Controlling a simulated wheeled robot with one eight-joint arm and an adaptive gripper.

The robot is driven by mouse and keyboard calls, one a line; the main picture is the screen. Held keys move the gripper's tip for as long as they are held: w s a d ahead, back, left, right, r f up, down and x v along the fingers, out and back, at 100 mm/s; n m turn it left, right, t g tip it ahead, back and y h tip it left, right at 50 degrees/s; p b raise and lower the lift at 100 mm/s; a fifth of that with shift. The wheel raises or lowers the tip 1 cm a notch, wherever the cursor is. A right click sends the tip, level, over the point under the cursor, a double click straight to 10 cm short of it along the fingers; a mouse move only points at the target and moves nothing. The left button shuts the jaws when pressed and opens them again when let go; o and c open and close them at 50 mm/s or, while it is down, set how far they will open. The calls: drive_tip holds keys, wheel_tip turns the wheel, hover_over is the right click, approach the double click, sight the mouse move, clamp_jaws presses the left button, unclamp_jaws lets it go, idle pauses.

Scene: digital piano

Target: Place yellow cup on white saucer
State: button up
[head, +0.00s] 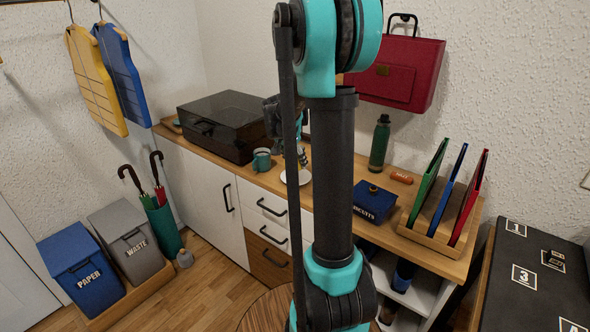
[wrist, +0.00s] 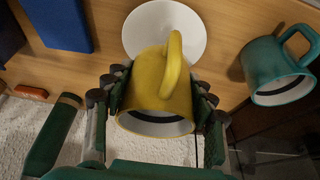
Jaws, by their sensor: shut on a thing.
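The yellow cup (wrist: 150,92) is held between the fingers of my gripper (wrist: 154,100) in the wrist view, its handle toward the saucer side. The white saucer (wrist: 164,26) lies bare on the wooden counter just beyond the cup, and the cup's handle overlaps it in the picture. I cannot tell whether the cup is above the saucer or beside it. In the head view the saucer (head: 296,177) shows on the counter, partly behind my arm. My arm hides the yellow cup there.
A teal mug (head: 262,160) stands near the saucer, in front of a dark box (head: 232,122). A green bottle (head: 380,143), an orange object (head: 402,178), a blue box (head: 374,202) and a file rack (head: 428,232) stand farther right on the counter.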

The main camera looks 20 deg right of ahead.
sight(290, 155)
drive_tip(key=shift+f, duration=1.9)
drive_tip(key=o, duration=1.2)
drive_tip(key=shift+f, duration=0.15)
drive_tip(key=shift+o, duration=0.2)
drive_tip(key=v, duration=1.1)
drive_tip(key=shift+s+a+r, duration=0.15)
drive_tip(key=shift+r, duration=0.2)
drive_tip(key=shift+s+a+r, duration=0.1)
drive_tip(key=shift+s, duration=0.05)
drive_tip(key=s+a+f+n+y, duration=0.1)
drive_tip(key=s+a+f+n, duration=0.1)
drive_tip(key=s, duration=0.6)
drive_tip(key=s+a+f+n+t+y, duration=0.1)
drive_tip(key=s+a+f+n, duration=0.2)
drive_tip(key=s+f+n, duration=0.2)
drive_tip(key=s+a+f+n+y, duration=0.1)
drive_tip(key=s+f+n, duration=0.3)
drive_tip(key=s, duration=0.7)
wheel_tip(290, 155, down, 2)
drive_tip(key=shift+s+a+f+t+y, duration=0.2)
drive_tip(key=shift+a+t+y, duration=0.15)
drive_tip(key=shift+a, duration=0.55)
